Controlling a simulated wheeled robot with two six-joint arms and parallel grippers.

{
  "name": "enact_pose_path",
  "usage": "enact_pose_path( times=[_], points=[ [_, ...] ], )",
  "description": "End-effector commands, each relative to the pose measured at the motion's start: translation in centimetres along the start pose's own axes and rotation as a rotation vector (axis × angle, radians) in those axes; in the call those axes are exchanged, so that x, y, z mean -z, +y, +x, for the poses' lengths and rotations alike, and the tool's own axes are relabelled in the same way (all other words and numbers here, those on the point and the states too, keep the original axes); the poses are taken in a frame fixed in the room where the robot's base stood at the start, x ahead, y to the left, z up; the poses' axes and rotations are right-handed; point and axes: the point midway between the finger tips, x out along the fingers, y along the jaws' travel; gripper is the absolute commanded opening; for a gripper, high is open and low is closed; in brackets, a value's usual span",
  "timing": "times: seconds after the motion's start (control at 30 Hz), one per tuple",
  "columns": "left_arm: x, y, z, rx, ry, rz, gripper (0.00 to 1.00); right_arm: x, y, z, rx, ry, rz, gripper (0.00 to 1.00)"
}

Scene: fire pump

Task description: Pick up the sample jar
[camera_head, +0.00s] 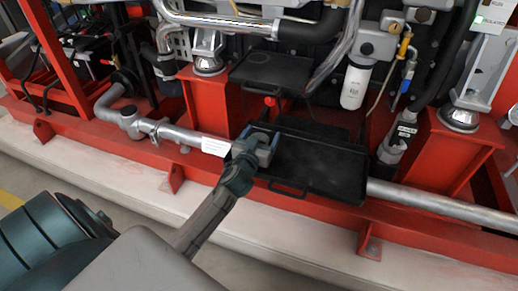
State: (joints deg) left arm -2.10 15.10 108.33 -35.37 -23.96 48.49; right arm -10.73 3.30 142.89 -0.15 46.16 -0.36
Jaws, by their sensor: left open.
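I cannot make out a sample jar for certain in the head view. My left gripper (262,146), grey with blue at its fingertips, reaches in from the lower left. It is open, at the left edge of a black tray (318,168) on the red frame. I cannot tell whether anything small sits between or behind its fingers. My right gripper is not in view.
A silver pipe (182,136) runs behind my left gripper and past the tray. A white canister (355,82) hangs above right. A second black tray (270,70) sits higher. Red posts (440,148) stand at the sides. A pale ledge (110,180) runs along the front.

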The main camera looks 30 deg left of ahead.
Motion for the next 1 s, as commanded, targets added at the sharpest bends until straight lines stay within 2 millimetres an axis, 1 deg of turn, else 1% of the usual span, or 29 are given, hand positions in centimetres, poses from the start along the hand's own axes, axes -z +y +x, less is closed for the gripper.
enact_pose_path(
  times=[0.03, 0.17, 0.2, 0.27, 0.3, 0.57, 0.73, 0.87, 1.0],
  points=[
    [0.0, 0.0, 0.0, 0.0, 0.0, 0.0, 0.72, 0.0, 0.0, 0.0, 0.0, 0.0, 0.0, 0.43],
    [0.0, 0.0, 0.0, 0.0, 0.0, 0.0, 0.46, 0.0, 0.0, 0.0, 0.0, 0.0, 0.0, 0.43],
    [0.0, 0.0, 0.0, 0.0, 0.0, 0.0, 0.38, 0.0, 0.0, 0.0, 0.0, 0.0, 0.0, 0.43],
    [0.0, 0.0, 0.0, 0.0, 0.0, 0.0, 0.26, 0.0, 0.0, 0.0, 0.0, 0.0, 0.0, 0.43],
    [0.1, 0.0, 0.0, 0.0, 0.001, 0.0, 0.23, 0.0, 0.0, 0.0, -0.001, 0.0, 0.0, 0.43],
    [0.2, 0.0, -0.2, 0.0, 0.001, 0.0, 0.23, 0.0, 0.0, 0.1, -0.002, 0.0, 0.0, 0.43],
    [1.3, 0.0, -1.1, -0.001, 0.002, 0.0, 0.23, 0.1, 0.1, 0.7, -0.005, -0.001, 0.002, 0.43],
    [2.5, 0.0, -3.0, -0.002, 0.001, 0.0, 0.23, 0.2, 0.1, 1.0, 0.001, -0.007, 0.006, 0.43],
    [4.1, 0.0, -6.1, -0.002, 0.0, 0.0, 0.23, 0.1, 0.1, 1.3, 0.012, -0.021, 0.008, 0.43]
  ],
)
